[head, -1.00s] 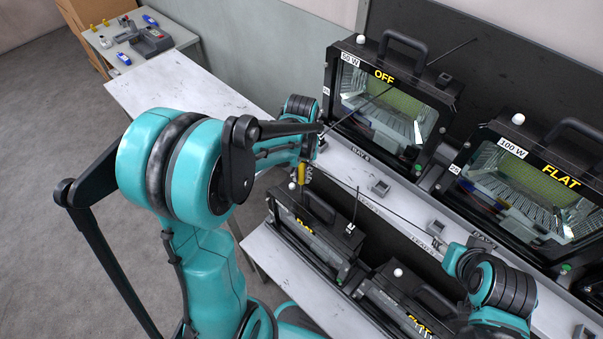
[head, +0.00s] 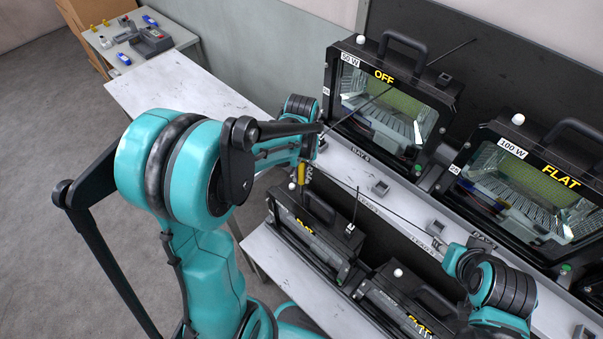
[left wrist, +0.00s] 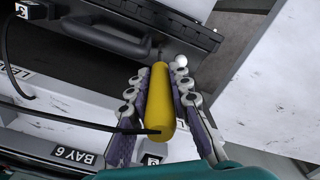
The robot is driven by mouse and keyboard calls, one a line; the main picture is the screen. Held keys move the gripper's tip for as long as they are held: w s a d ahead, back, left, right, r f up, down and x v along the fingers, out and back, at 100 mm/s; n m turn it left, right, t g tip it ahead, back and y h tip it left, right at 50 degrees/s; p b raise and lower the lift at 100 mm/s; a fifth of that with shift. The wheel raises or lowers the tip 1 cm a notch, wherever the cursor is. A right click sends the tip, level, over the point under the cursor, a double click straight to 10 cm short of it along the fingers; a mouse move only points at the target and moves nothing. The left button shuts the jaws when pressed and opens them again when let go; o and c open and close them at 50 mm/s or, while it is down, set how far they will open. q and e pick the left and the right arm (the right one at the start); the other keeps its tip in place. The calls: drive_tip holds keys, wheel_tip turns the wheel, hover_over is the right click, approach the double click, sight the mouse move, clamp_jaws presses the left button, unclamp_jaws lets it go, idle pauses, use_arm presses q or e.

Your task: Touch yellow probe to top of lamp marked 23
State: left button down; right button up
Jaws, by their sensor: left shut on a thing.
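My left gripper (head: 303,180) is shut on the yellow probe (left wrist: 160,100), which lies between its fingers in the left wrist view. In the head view the yellow probe (head: 301,173) shows just above the near left lamp (head: 310,235). In the left wrist view the probe's far end is by the edge of this lamp's black housing (left wrist: 130,35), near its handle; I cannot tell whether they touch. A tag (left wrist: 28,10) there shows a 3, partly cut off, so I cannot read the full number.
Two larger lamps, OFF (head: 395,105) and FLAT (head: 530,190), stand behind on the bench. Another lamp (head: 405,300) is at near right. Thin dark cables cross the area. A side table (head: 125,45) with small tools is at far left.

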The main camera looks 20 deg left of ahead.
use_arm(q)
drive_tip(key=shift+r+p, duration=2.4)
drive_tip(key=shift+r, duration=1)
